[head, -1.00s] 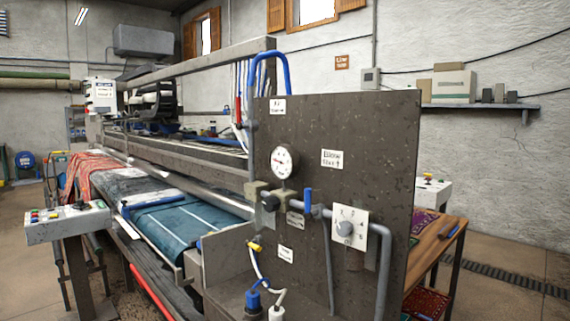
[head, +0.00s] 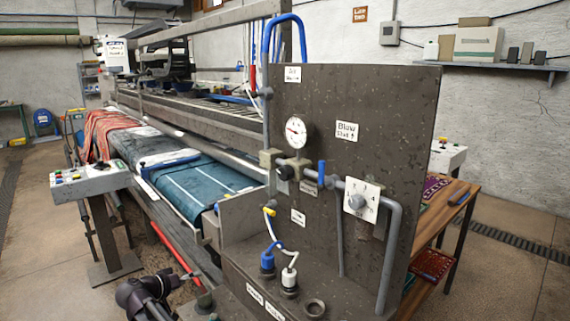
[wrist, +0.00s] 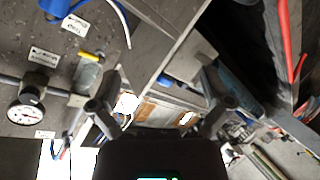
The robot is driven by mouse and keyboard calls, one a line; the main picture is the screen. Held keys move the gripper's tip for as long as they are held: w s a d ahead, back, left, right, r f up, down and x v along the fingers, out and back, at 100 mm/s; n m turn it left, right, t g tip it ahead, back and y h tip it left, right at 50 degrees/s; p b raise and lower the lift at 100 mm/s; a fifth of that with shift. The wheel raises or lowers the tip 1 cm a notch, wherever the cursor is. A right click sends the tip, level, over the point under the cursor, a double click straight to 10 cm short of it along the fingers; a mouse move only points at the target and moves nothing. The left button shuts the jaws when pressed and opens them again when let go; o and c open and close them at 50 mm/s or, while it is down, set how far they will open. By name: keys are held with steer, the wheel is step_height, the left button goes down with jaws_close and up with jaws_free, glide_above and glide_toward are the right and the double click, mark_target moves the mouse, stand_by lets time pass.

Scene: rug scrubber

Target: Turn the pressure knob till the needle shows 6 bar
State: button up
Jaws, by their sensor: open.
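The round white pressure gauge (head: 295,131) is on the dark upright panel (head: 395,115). It also shows in the wrist view (wrist: 25,113). Its needle seems to point left, but the figures are too small to read. A black knob (head: 284,173) sits on the pipe fitting just below the gauge. My arm shows low at the left in the head view.
Pipes, a blue lever (head: 321,173) and a blue hose (head: 284,20) crowd the panel. A ledge with hose fittings (head: 289,280) juts out below. A control box (head: 90,180) stands left, a wooden table (head: 455,205) right. Bare floor (head: 45,270) lies at the lower left.

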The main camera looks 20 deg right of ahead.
steer(key=d+r+n+h+p, duration=0.3)
steer(key=d+r+n+p, duration=0.7)
steer(key=r, duration=0.4)
steer(key=n+g+h+p, duration=0.1)
steer(key=n+h+p, duration=0.2)
steer(key=n+p, duration=0.9)
glide_toward(282, 175)
steer(key=a+n+b, duration=0.2)
steer(key=a, duration=0.1)
steer(key=shift+s+d+r, duration=0.1)
steer(key=shift+s+d, duration=0.15)
steer(key=shift+s, duration=0.2)
steer(key=shift+w+d, duration=0.1)
steer(key=shift+d, duration=0.05)
steer(key=shift+x, duration=6.7)
steer(key=shift+c, duration=0.2)
steer(key=c, duration=1.1)
